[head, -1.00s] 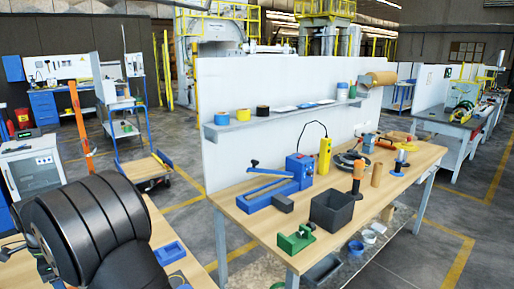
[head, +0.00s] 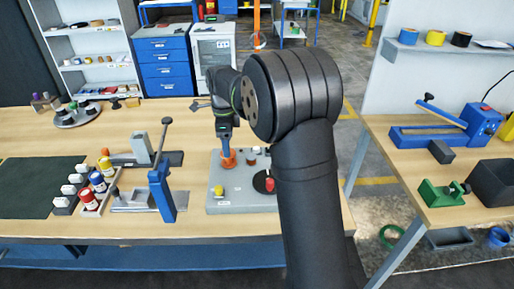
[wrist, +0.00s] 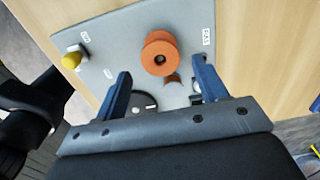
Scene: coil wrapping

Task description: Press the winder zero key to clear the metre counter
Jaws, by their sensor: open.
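The winder is a grey plate (head: 240,200) on the wooden bench, in the middle of the head view. It carries a yellow knob or button (head: 218,190) at its left, an orange flanged spool (head: 229,160) at the back, and a red knob (head: 269,184) on a black disc. In the wrist view, the yellow button (wrist: 71,60) is at upper left and the orange spool (wrist: 160,53) is ahead. Small white labels there are too small to read, so I cannot tell which part is the zero key. My gripper (wrist: 163,78) is open and empty, with blue fingers, above the plate near the spool.
Blue and grey lever fixtures (head: 160,180) stand left of the winder. Beyond them are several coloured spools (head: 97,180) and a dark green mat (head: 38,185). A second bench (head: 390,150) with a blue tool stands right, across a gap. Bare bench lies behind the winder.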

